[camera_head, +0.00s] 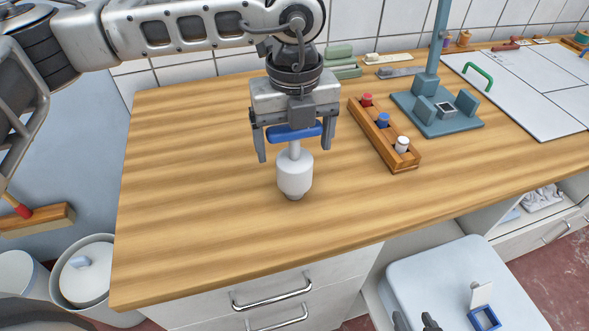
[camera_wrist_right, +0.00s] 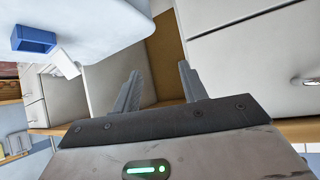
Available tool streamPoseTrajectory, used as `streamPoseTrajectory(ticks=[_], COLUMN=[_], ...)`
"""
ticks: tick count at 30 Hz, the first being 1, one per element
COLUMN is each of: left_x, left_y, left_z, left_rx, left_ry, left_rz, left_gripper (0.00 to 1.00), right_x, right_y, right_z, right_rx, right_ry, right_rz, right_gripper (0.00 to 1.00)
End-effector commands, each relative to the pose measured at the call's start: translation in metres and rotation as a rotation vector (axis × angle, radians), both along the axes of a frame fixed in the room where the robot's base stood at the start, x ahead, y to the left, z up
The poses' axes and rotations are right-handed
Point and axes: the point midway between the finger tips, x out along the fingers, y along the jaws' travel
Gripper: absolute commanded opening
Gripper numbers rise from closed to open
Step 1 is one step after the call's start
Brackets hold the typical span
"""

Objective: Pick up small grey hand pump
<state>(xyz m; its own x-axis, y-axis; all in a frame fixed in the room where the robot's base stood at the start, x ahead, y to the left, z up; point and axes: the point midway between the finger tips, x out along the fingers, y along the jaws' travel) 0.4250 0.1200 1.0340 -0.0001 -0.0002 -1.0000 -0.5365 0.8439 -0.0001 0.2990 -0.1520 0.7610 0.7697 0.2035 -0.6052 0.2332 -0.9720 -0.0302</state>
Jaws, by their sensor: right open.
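The small grey hand pump (camera_head: 295,174) has a pale grey body with a narrow lower tip, a thin stem and a blue cross handle (camera_head: 295,132). It is upright over the wooden worktop; whether its tip touches the wood is unclear. My left gripper (camera_head: 294,151) points down over it, one finger at each end of the blue handle. Whether the fingers press on the handle cannot be told. My right gripper (camera_wrist_right: 160,82) is open and empty, low in front of the counter; its fingertips show at the bottom edge of the head view (camera_head: 415,321).
A wooden rack (camera_head: 385,135) with red, blue and white-topped items stands right of the pump. Behind it is a teal stand (camera_head: 436,112). A pale seat-like surface (camera_head: 450,280) holding a blue frame (camera_head: 485,318) is below the counter. The worktop's left side is clear.

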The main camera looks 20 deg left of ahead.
Motion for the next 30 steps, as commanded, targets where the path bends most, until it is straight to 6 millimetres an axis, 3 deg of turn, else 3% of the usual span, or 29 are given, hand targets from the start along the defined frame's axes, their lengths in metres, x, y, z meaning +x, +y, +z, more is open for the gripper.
streamPoseTrajectory(ticks=[1, 5, 14, 19, 23, 30], left_x=[0.0, 0.0, 0.001, 0.001, -0.003, -0.04], left_y=[0.0, 0.0, 0.0, -0.001, -0.003, -0.023], left_z=[0.0, 0.0, 0.003, 0.015, 0.035, 0.085], left_rx=[0.0, 0.0, -0.001, -0.002, -0.002, -0.002], left_ry=[0.0, 0.0, -0.003, -0.004, -0.006, -0.008], left_rz=[0.0, 0.0, 0.0, 0.0, -0.004, -0.007], left_gripper=[0.69, 0.35, 0.35, 0.35, 0.35, 0.35], right_x=[0.0, 0.0, -0.001, -0.001, -0.001, 0.0], right_y=[0.0, 0.0, 0.0, 0.001, 0.003, 0.005], right_z=[0.0, 0.001, 0.0, -0.005, -0.008, -0.013], right_rx=[0.0, 0.0, -0.001, 0.002, 0.006, 0.011], right_ry=[0.001, 0.001, 0.002, 0.001, -0.002, -0.008], right_rz=[0.0, 0.0, 0.003, 0.006, 0.009, 0.013], right_gripper=[0.43, 0.43, 0.43, 0.43, 0.43, 0.43])
